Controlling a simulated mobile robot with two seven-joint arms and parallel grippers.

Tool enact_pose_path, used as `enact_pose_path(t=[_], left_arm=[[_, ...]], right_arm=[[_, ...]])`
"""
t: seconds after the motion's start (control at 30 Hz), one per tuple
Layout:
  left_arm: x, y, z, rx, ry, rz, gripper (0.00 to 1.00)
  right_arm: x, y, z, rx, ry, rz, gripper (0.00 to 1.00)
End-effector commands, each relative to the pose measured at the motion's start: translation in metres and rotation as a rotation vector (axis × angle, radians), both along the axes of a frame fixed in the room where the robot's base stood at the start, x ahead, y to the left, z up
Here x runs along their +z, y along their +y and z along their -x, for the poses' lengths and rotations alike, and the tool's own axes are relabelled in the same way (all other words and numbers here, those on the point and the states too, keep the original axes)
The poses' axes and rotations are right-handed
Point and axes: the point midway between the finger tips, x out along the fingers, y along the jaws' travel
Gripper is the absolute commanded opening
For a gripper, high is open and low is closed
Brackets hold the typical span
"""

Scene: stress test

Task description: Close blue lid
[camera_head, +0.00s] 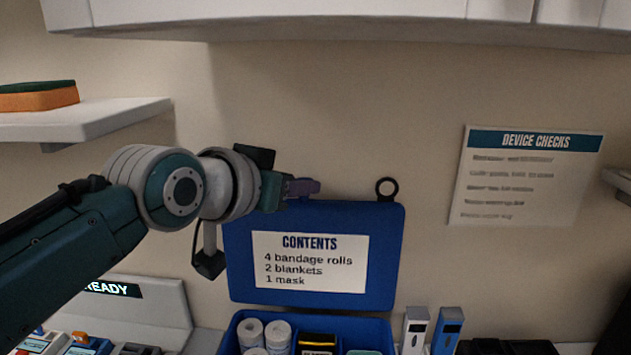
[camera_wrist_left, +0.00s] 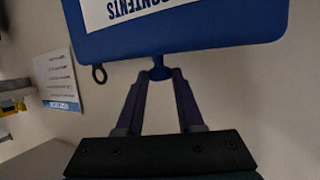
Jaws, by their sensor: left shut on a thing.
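The blue lid (camera_head: 388,250) stands open and near upright at the back of the blue box (camera_head: 378,328), with a white contents label on its inner face. My left gripper (camera_head: 308,188) is at the lid's top edge, left of its middle. In the left wrist view the lid (camera_wrist_left: 230,35) fills the top, and the gripper (camera_wrist_left: 160,80) is shut on a small blue knob (camera_wrist_left: 160,73) at the lid's edge. My right gripper is not in view.
Rolls (camera_head: 278,332) and other items lie in the box. Two upright devices (camera_head: 447,328) stand right of it, and a white panel (camera_head: 150,308) stands left. A shelf (camera_head: 120,117) with an orange sponge (camera_head: 40,98) is at upper left; a cabinet (camera_head: 330,18) hangs overhead.

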Motion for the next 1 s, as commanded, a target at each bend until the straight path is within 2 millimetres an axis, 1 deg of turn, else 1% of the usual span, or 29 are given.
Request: enact_pose_path(t=[0.17,0.23,0.37,0.5,0.7,0.9,1.0], left_arm=[[-0.003,0.000,0.018,0.000,-0.068,0.000,0.00],[-0.006,0.000,0.028,0.000,-0.110,0.000,0.00],[-0.013,0.000,0.048,0.000,-0.205,0.000,0.00],[-0.023,0.000,0.071,0.000,-0.315,0.001,0.00],[-0.037,0.000,0.097,0.000,-0.451,0.000,0.00],[-0.045,0.000,0.114,0.002,-0.546,0.000,0.00],[-0.047,0.000,0.119,0.001,-0.574,-0.001,0.00]], right_arm=[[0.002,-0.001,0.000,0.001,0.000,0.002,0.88],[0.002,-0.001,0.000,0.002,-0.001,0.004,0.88],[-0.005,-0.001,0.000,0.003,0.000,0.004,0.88],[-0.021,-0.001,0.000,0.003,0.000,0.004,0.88],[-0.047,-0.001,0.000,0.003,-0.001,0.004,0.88],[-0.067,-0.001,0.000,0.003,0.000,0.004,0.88],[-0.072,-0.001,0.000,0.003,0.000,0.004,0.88]])
